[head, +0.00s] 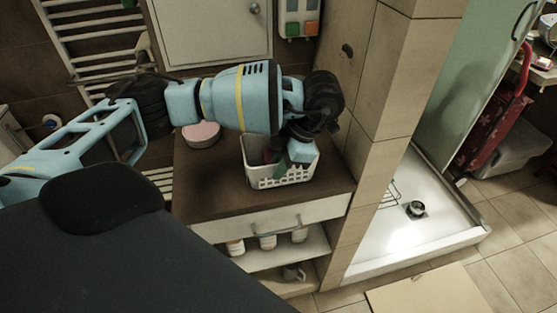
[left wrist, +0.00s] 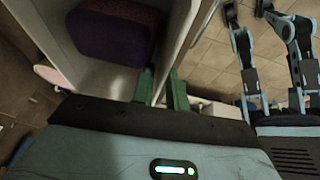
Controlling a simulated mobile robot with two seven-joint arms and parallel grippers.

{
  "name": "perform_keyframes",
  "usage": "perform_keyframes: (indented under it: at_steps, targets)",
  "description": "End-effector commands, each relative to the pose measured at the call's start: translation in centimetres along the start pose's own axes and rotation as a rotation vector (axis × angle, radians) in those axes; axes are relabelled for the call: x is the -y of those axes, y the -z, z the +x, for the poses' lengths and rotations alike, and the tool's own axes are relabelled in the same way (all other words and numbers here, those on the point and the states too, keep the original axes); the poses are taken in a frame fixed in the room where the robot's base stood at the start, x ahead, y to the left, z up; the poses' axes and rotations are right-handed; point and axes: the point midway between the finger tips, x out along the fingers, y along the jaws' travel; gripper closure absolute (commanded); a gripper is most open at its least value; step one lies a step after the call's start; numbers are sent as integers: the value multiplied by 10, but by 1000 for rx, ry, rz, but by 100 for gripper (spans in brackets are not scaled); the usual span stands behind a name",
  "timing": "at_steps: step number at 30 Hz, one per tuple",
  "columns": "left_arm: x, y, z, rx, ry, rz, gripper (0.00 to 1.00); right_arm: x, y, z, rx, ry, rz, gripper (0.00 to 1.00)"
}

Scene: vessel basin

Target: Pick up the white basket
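The white basket (head: 287,176) stands upright on the brown cabinet top (head: 220,190). It is a slatted plastic basket with coloured contents, partly hidden by my left arm. My left gripper (head: 278,168) reaches down to the basket's near wall in the head view. In the left wrist view the basket's rim (left wrist: 181,45) runs between the two green fingers of my left gripper (left wrist: 162,90). The fingers are close together, one inside and one outside the wall, and look shut on it. A purple item (left wrist: 108,38) lies inside the basket. My right gripper is not seen.
A pink-topped round container (head: 202,135) stands left of the basket. The tiled wall corner (head: 375,110) rises close on the right. A drawer with a handle (head: 276,228) and a shelf of several bottles (head: 268,243) are below. A shower tray (head: 415,235) lies to the right.

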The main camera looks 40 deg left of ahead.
Motion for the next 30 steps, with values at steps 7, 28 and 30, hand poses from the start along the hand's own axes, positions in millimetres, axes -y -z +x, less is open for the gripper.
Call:
perform_keyframes:
  at_steps: [7, 28, 30]
  targets:
    - [0, 0, 0, 0, 0, 0, 89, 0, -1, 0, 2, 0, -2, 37]
    - [0, 2, -5, 1, 0, 0, 100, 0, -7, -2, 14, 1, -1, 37]
    - [-1, 4, -10, 2, -1, 0, 100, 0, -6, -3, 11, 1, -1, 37]
